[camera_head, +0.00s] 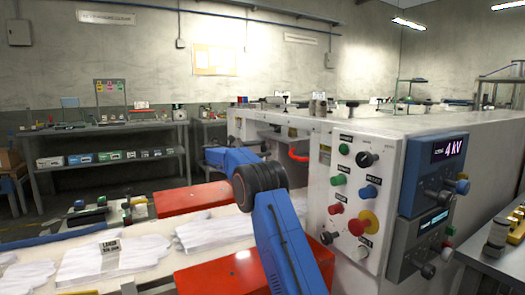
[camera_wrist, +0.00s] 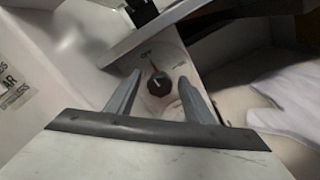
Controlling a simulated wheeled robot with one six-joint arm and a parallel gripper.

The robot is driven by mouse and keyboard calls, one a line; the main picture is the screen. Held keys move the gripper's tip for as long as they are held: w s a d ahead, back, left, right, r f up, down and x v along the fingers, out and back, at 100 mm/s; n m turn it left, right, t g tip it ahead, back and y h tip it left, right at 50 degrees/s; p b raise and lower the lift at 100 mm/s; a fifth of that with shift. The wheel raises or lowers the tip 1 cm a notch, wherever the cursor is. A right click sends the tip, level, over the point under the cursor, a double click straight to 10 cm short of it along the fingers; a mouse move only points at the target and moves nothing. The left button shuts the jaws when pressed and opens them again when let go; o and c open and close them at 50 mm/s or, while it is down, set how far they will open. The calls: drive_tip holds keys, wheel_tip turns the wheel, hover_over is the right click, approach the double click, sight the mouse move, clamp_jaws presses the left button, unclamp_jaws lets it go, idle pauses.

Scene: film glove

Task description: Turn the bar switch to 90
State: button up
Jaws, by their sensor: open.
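A small dark rotary switch (camera_wrist: 159,84) sits on a pale plate in the wrist view, with a reddish mark at its upper edge. Small lettering beside it seems to read OFF at the upper left; the marking to the right is too blurred to read. My gripper (camera_wrist: 160,76) is open, its two grey fingers on either side of the switch in the picture. I cannot tell whether they touch it or how far off it is. In the head view my blue arm reaches over the machine's front, and the gripper is hidden.
A control panel (camera_head: 354,205) with several coloured buttons and black knobs faces me, beside a blue display unit (camera_head: 432,172) reading 4 kV. White gloves (camera_head: 120,256) lie on the bed between red blocks (camera_head: 193,199). In the wrist view, another dark knob (camera_wrist: 141,10) is at the top.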

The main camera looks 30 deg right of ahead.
drive_tip(key=shift+d, duration=0.2)
drive_tip(key=shift+c, duration=0.3)
drive_tip(key=c, duration=1)
drive_tip(key=shift+m, duration=0.3)
drive_tip(key=m, duration=0.3)
drive_tip(key=shift+m, duration=0.4)
drive_tip(key=m, duration=0.4)
drive_tip(key=shift+f+m, duration=0.1)
drive_tip(key=shift+m, duration=0.2)
drive_tip(key=m, duration=0.4)
drive_tip(key=shift+f, duration=0.1)
drive_tip(key=m, duration=0.4)
drive_tip(key=shift+m, duration=0.6)
